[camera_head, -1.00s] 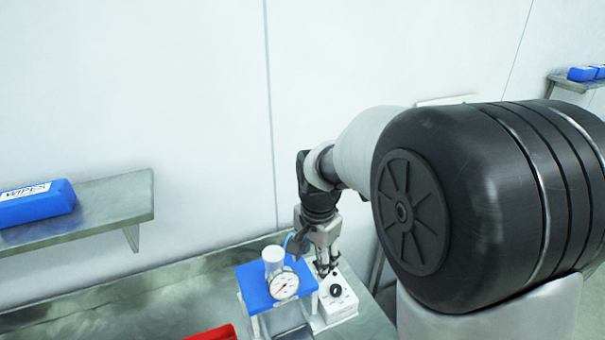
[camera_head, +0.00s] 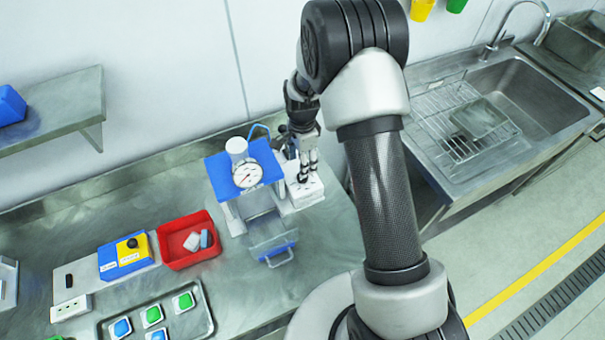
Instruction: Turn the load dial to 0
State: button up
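A white control box (camera_head: 312,192) stands on the steel counter, against the right side of a blue-topped stand (camera_head: 221,181). In the earlier frame a black knob shows on top of this box; now my gripper covers that spot, so the dial, its pointer and its marks cannot be read. My gripper (camera_head: 306,174) points down with its fingertips at the top of the box. Whether the fingers touch or close around the knob is too small to tell. A round white gauge (camera_head: 247,175) with a needle sits on the front of the stand.
A clear drawer with a blue handle (camera_head: 280,252) is under the stand. To the left are a red bin (camera_head: 174,256), a blue-yellow box with a black knob (camera_head: 124,259) and a metal tray (camera_head: 208,326) of coloured blocks. A sink (camera_head: 520,92) is at right.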

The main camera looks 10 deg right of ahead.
notch_tip(320, 180, down, 7)
jog(key=shift+f, duration=0.2)
jog(key=shift+c, duration=0.3)
jog(key=c, duration=1)
